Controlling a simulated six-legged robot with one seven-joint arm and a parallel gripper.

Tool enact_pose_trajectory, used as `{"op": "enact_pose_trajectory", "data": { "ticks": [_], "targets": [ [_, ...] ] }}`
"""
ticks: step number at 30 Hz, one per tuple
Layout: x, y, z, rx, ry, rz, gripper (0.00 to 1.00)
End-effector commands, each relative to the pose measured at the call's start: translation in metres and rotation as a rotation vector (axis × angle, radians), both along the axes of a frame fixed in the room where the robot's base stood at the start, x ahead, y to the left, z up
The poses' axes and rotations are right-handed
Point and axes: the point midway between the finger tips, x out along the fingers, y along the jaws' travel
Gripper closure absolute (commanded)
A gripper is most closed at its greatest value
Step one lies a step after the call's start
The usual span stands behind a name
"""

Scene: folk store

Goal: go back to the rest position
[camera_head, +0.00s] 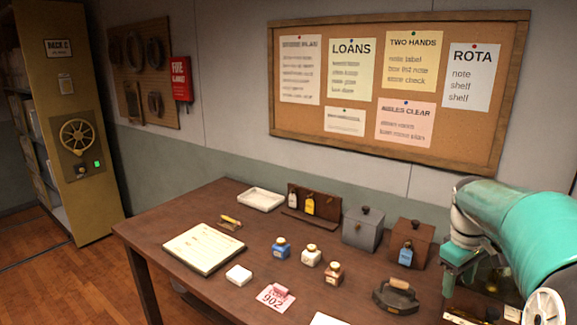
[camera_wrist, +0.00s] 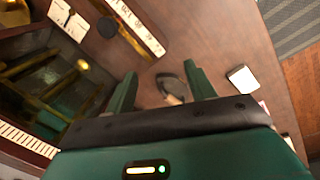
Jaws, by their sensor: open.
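My gripper (camera_wrist: 161,82) is open in the wrist view, with its two green fingers apart and nothing held between them. In the head view my teal arm is at the right edge, over the right end of the table (camera_head: 225,285); my fingertips cannot be made out clearly there.
The table holds a ledger (camera_head: 204,247), a white tray (camera_head: 261,199), blue (camera_head: 281,248), white (camera_head: 311,256) and brown (camera_head: 333,273) bottles, a grey box (camera_head: 362,230), a brown box (camera_head: 417,240), a dark iron-like object (camera_head: 396,297) and a pink 902 tag (camera_head: 274,298). Floor is clear at left.

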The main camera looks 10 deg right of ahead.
Motion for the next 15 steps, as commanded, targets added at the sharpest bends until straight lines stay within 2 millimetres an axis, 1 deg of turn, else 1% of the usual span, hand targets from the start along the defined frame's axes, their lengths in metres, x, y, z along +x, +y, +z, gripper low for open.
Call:
{"op": "enact_pose_trajectory", "data": {
  "ticks": [1,3,5,6,10,15],
  "targets": [
    [0.007,0.027,0.005,-0.030,-0.002,0.007,0.45],
    [0.012,0.059,0.010,-0.061,-0.014,0.000,0.45],
    [0.013,0.084,0.014,-0.086,-0.031,-0.009,0.45],
    [0.013,0.101,0.016,-0.100,-0.046,-0.014,0.45],
    [0.007,0.152,0.024,-0.135,-0.107,-0.036,0.45],
    [-0.011,0.212,0.030,-0.144,-0.212,-0.068,0.45]
  ]
}}
